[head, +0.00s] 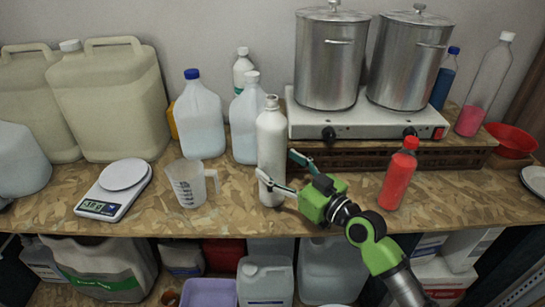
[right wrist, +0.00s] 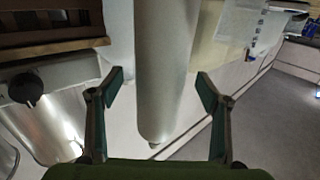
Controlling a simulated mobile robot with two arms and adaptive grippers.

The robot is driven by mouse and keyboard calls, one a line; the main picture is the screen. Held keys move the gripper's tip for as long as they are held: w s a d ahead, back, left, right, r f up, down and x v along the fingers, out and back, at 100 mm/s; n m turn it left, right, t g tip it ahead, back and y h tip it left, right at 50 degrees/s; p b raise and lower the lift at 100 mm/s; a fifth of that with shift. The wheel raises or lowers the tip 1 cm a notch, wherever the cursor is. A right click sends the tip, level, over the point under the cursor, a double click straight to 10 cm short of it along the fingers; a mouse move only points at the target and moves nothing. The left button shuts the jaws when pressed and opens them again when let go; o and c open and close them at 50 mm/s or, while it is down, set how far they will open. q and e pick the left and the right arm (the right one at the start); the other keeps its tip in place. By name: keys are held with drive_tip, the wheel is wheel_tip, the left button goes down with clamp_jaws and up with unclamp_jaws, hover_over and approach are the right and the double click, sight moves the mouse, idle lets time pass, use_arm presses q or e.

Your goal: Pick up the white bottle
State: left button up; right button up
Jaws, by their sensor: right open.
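The white bottle (head: 271,137) stands upright on the wooden worktop, near the middle of the head view. It also shows upside down in the right wrist view (right wrist: 166,60), between the two fingers. My right gripper (head: 277,164) is open at the bottle's right side. One finger passes in front of the bottle's lower body, and the other is at its right edge. In the right wrist view the gripper (right wrist: 160,84) shows a gap between the bottle and each finger. My left gripper is not in view.
A measuring jug (head: 188,184) and a scale (head: 115,190) stand to the left. White jugs (head: 199,120) stand behind on the left. A hot plate (head: 365,123) with two steel pots is behind on the right. A red bottle (head: 398,178) stands right of my gripper.

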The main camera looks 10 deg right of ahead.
drive_tip(key=x, duration=0.2)
drive_tip(key=shift+w+a+r, duration=0.2)
drive_tip(key=shift+w+a, duration=0.05)
drive_tip(key=shift+w+a+f, duration=0.1)
drive_tip(key=shift+w+a, duration=0.1)
drive_tip(key=shift+w, duration=0.05)
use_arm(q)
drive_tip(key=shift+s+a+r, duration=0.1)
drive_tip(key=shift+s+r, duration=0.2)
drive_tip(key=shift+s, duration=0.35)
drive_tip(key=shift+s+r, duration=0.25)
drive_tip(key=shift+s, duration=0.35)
use_arm(e)
drive_tip(key=shift+d, duration=0.1)
drive_tip(key=shift+c, duration=0.5)
drive_tip(key=c, duration=1.9)
drive_tip(key=shift+r, duration=0.25)
clamp_jaws()
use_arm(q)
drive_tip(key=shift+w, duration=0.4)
